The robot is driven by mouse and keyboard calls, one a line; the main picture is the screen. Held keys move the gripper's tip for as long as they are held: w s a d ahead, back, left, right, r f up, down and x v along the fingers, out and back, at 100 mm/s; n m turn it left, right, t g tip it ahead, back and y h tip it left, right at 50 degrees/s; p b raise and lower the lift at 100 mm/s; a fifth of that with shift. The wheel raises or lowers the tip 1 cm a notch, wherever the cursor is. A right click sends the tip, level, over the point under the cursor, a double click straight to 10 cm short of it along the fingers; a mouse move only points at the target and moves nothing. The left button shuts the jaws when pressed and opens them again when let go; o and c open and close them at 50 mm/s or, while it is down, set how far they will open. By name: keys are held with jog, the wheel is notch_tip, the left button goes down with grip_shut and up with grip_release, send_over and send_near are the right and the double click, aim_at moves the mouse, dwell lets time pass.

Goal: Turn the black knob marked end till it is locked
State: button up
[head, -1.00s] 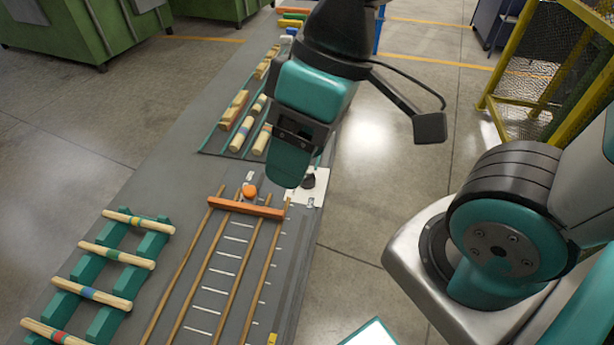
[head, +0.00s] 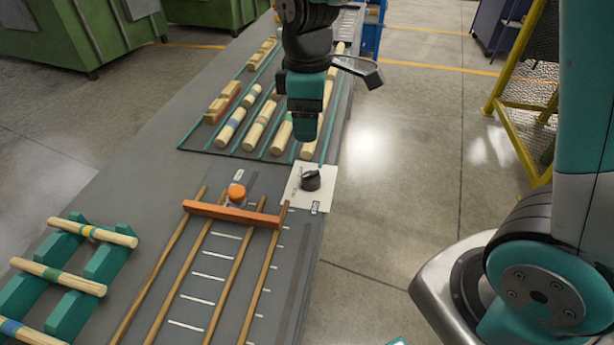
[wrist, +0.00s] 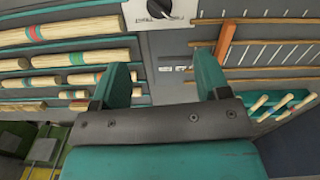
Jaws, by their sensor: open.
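The black knob (head: 311,180) sits on a white plate (head: 299,203) at the right edge of the grey bench, beside the orange bar's right end. It has a pale pointer line. In the wrist view the knob (wrist: 160,7) is cut by the top edge, with partly readable lettering on its plate (wrist: 180,19). My gripper (head: 305,138) hangs above and beyond the knob in the head view, not touching it. In the wrist view my gripper's two teal fingers (wrist: 163,75) stand wide apart with nothing between them.
An orange bar (head: 225,213) lies across wooden rails, with an orange knob (head: 236,192) behind it. Turned wood pieces (head: 262,126) lie in a tray under my gripper. Dowels on green racks (head: 92,232) stand at left. A yellow cage (head: 522,110) is at right.

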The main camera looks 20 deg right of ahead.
aim_at(309, 173)
notch_tip(309, 173, down, 14)
jog(key=shift+d+f, duration=0.1)
jog(key=shift+d, duration=0.05)
jog(key=shift+c, duration=0.2)
